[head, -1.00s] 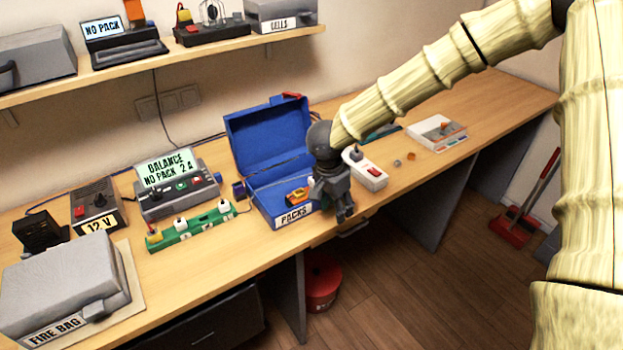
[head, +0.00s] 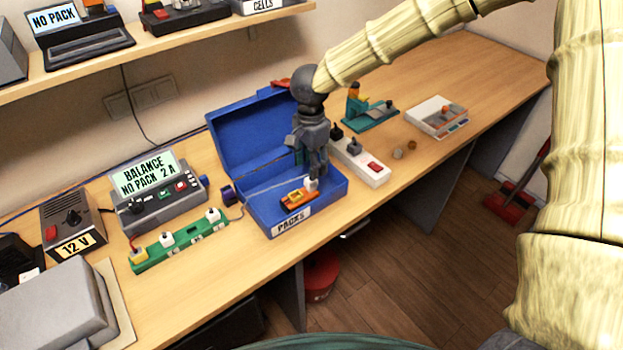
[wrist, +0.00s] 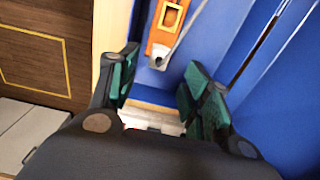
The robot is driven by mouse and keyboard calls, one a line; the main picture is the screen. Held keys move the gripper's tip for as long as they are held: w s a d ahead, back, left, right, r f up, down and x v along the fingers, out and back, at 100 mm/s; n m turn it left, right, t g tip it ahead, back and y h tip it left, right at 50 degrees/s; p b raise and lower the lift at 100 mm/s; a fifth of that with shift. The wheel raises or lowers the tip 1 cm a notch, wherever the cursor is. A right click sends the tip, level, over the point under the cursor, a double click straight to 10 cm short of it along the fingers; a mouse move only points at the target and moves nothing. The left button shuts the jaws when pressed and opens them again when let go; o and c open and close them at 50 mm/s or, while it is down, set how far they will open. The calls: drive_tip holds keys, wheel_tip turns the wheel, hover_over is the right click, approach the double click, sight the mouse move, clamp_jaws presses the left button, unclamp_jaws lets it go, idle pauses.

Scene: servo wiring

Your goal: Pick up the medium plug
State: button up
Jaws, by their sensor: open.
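My gripper (head: 317,177) is open and points down over the right part of the open blue PACKS box (head: 338,190). A small white plug-like piece (head: 311,184) shows right by its fingertips, beside an orange pack (head: 295,198). In the wrist view my open fingers (wrist: 160,78) are spread, with a pale block partly hidden low between them. The orange pack (wrist: 166,25) lies beyond with a grey lead. A green strip (head: 185,243) left of the box carries several plug-like pieces, including a white one (head: 167,239). I cannot tell which piece is the medium plug.
A white power strip (head: 374,178) with a red switch stands just right of the box. The box's raised lid (head: 250,135) stands behind my gripper. The balance charger (head: 165,212) is to the left.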

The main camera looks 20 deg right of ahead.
sight(308, 180)
drive_tip(key=shift+w+a+f, duration=0.15)
drive_tip(key=shift+w+f, duration=0.05)
drive_tip(key=shift+f, duration=0.85)
drive_tip(key=shift+s+f+p, duration=0.3)
drive_tip(key=shift+f+p, duration=0.15)
drive_tip(key=shift+p, duration=0.1)
drive_tip(key=f, duration=0.1)
drive_tip(key=f+p, duration=0.1)
drive_tip(key=f, duration=0.1)
drive_tip(key=shift+a+f, duration=0.3)
drive_tip(key=shift+f, duration=0.1)
drive_tip(key=shift+s+f, duration=0.1)
drive_tip(key=shift+f, duration=0.1)
drive_tip(key=shift+c, duration=0.4)
drive_tip(key=c, duration=0.9)
